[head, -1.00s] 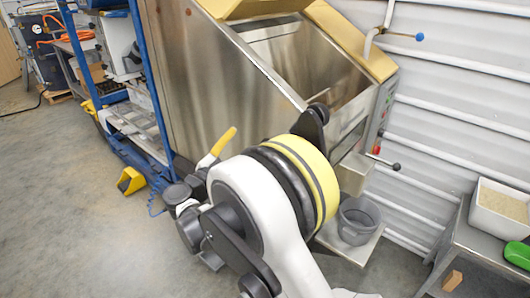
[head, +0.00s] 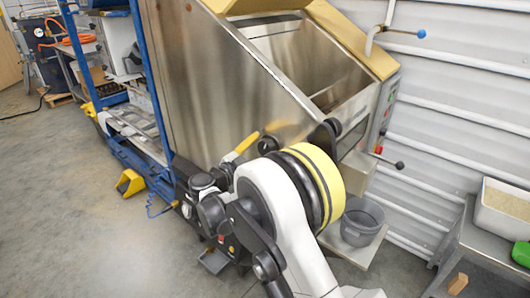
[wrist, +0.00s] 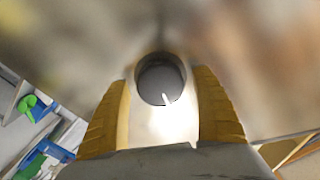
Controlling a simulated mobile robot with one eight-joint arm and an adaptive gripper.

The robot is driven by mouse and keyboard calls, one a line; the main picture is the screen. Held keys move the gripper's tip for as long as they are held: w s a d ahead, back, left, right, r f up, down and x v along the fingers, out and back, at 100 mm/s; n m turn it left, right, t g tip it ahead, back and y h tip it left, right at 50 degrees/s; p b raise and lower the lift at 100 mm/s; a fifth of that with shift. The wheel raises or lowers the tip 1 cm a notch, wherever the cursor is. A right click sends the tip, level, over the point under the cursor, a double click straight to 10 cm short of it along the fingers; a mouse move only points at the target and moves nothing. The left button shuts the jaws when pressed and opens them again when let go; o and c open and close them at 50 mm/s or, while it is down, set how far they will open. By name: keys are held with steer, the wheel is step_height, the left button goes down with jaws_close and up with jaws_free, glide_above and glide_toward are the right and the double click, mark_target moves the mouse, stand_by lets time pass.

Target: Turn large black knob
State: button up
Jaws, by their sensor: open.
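The large black knob (wrist: 160,82) shows in the wrist view as a dark round rim with a grey face and a pale mark. It sits on the metal panel, between the two yellow fingers of my gripper (wrist: 163,92). The fingers are apart, and I cannot tell whether either touches the knob. In the head view a dark round knob (head: 268,145) is on the hopper's steel front, just right of a yellow finger of my gripper (head: 243,147). My arm hides part of the panel around it.
The steel hopper (head: 205,85) fills the middle. A blue frame (head: 150,80) stands at its left. A grey bucket (head: 362,222) sits on a low shelf at right, near a table with a white tub (head: 503,210). Floor at left is mostly clear.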

steer(key=c, duration=1.2)
steer(key=shift+o, duration=0.2)
steer(key=shift+m, duration=0.4)
steer(key=m, duration=0.4)
steer(key=shift+m, duration=0.3)
steer(key=m, duration=0.5)
steer(key=shift+p, duration=0.3)
steer(key=m, duration=0.5)
steer(key=shift+m, duration=0.4)
steer(key=shift+r+m, duration=0.1)
steer(key=shift+m, duration=2.2)
